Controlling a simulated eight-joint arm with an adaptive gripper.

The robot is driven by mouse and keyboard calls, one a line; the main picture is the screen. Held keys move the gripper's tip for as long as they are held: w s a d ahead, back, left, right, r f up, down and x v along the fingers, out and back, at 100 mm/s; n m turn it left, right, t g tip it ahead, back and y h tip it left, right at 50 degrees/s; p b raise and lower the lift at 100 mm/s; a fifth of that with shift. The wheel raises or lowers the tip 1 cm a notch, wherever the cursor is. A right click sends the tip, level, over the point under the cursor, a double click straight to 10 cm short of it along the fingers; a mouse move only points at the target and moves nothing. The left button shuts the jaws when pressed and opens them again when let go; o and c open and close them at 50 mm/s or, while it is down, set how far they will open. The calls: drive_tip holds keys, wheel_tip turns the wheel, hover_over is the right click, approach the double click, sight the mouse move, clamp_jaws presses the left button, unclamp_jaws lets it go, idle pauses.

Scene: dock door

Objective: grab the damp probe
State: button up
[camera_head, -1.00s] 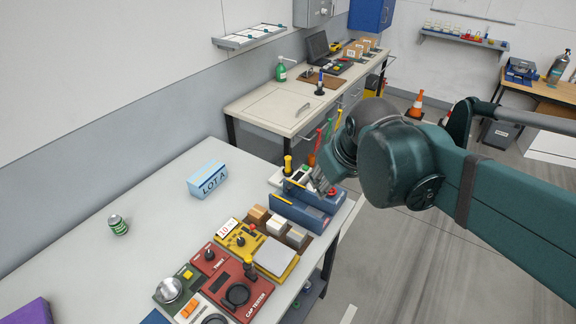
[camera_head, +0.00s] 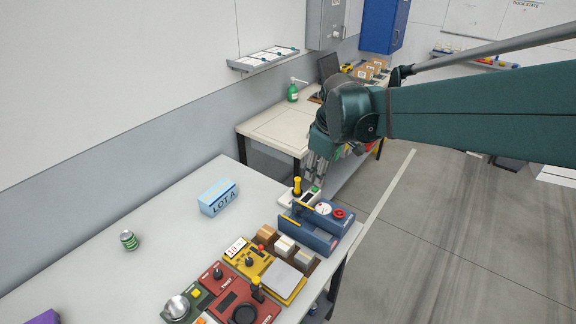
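A yellow upright handle with a dark base (camera_head: 297,187), which looks like the damp probe, stands at the left part of a small white unit (camera_head: 290,200) at the table's far right corner. No label on it can be read. My gripper (camera_head: 313,184) points down just right of the yellow handle, over or behind the white unit's right end, where a green spot shows. It appears apart from the handle, with nothing visible in it. Whether its fingers are spread is too small to tell.
A blue case (camera_head: 318,240) with a gauge and red knob stands just in front of the white unit. Yellow and red testers (camera_head: 248,256) and small blocks lie nearer. A LOT A box (camera_head: 218,197) and green can (camera_head: 129,240) stand left, with bare tabletop between.

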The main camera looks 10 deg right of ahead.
drive_tip(key=w+a+f+n+g+p, duration=0.15)
drive_tip(key=w+f+n, duration=0.4)
drive_tip(key=w, duration=0.75)
drive_tip(key=n+g+p, duration=0.2)
drive_tip(key=n+p, duration=0.1)
hover_over(298, 178)
drive_tip(key=s, duration=0.1)
wheel_tip(298, 178, down, 10)
drive_tip(key=shift+f, duration=0.2)
drive_tip(key=shift+w+f+n, duration=0.25)
drive_tip(key=shift+f, duration=0.2)
drive_tip(key=shift+f, duration=0.1)
drive_tip(key=shift+f, duration=1.2)
drive_tip(key=shift+w+a+f, duration=0.1)
drive_tip(key=shift+f, duration=2.5)
drive_tip(key=c, duration=1)
